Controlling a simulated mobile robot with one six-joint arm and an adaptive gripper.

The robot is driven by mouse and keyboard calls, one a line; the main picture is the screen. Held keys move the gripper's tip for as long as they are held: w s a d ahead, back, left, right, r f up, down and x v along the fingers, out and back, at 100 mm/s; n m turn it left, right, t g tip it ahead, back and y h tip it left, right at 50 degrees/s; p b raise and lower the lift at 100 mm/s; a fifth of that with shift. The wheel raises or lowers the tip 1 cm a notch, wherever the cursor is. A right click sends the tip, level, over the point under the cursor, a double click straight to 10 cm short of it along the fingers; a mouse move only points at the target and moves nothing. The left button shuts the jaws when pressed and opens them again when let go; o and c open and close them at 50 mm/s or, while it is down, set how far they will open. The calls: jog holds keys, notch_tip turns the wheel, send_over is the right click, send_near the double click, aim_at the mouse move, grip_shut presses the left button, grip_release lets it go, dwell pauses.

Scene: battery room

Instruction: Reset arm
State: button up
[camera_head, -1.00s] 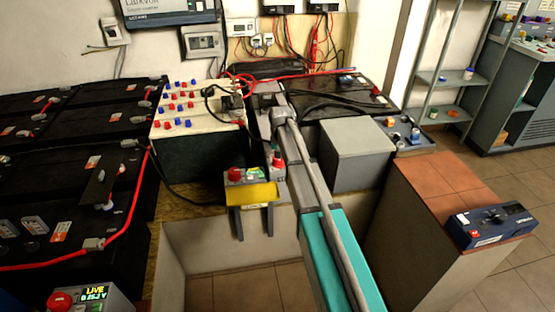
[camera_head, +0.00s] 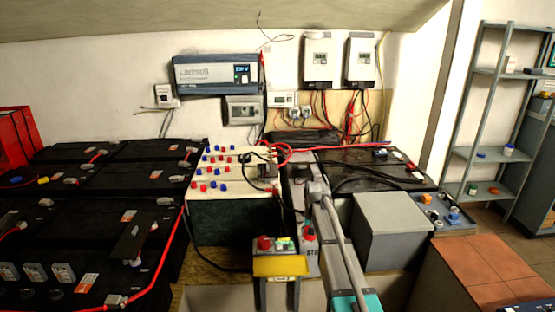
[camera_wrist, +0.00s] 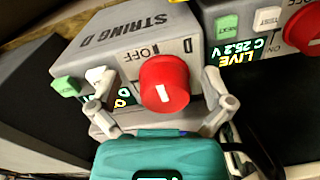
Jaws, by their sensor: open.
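My gripper (camera_wrist: 155,92) is open in the wrist view, its two grey fingers on either side of a red knob (camera_wrist: 164,84). No contact between fingers and knob can be made out. The knob sits on a grey box marked STRING D (camera_wrist: 165,22), with an OFF label above the knob and green and white buttons at left. The box's small display is partly hidden behind the left finger. In the head view my arm (camera_head: 338,235) reaches away over the middle of the bench; its gripper cannot be made out there.
A second box (camera_wrist: 235,22) at right reads LIVE C 25.2 V and has its own red knob. In the head view, black batteries (camera_head: 90,235) with red cables fill the left. A grey box (camera_head: 392,228) stands right of my arm. Wall inverters (camera_head: 215,75) hang behind.

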jog(key=s+n, duration=0.2)
jog(key=s, duration=2.5)
notch_tip(320, 180, up, 22)
jog(key=p, duration=2.1)
jog(key=shift+a+f+p, duration=0.15)
jog(key=shift+a+p, duration=0.1)
jog(key=shift+p, duration=0.1)
jog(key=shift+s, duration=0.1)
